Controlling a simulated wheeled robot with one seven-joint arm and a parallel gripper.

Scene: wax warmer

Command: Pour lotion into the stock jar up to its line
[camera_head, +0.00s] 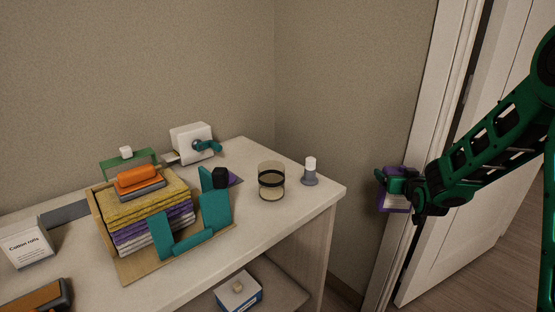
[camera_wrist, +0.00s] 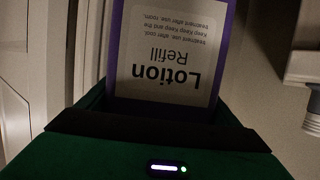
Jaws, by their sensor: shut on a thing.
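The lotion refill (camera_wrist: 165,55) is a purple pack with a white label reading "Lotion Refill", shown upside down in the wrist view. My gripper (camera_head: 397,180) is shut on it and holds the pack (camera_head: 395,204) in the air, off the table's right end, by the door frame. My gripper's fingers (camera_wrist: 155,120) show dark below the label in the wrist view. A clear glass jar (camera_head: 271,188) with a dark band around it stands upright on the table near its right end, apart from my gripper. It holds something pale yellowish; its level against the band is hard to tell.
A small grey bottle with a white cap (camera_head: 310,172) stands right of the jar. Left are a teal stand (camera_head: 190,240), a wooden holder of folded towels (camera_head: 150,215) and a white dispenser (camera_head: 191,143). A cotton box (camera_head: 27,245) stands far left. The door (camera_head: 455,230) is at right.

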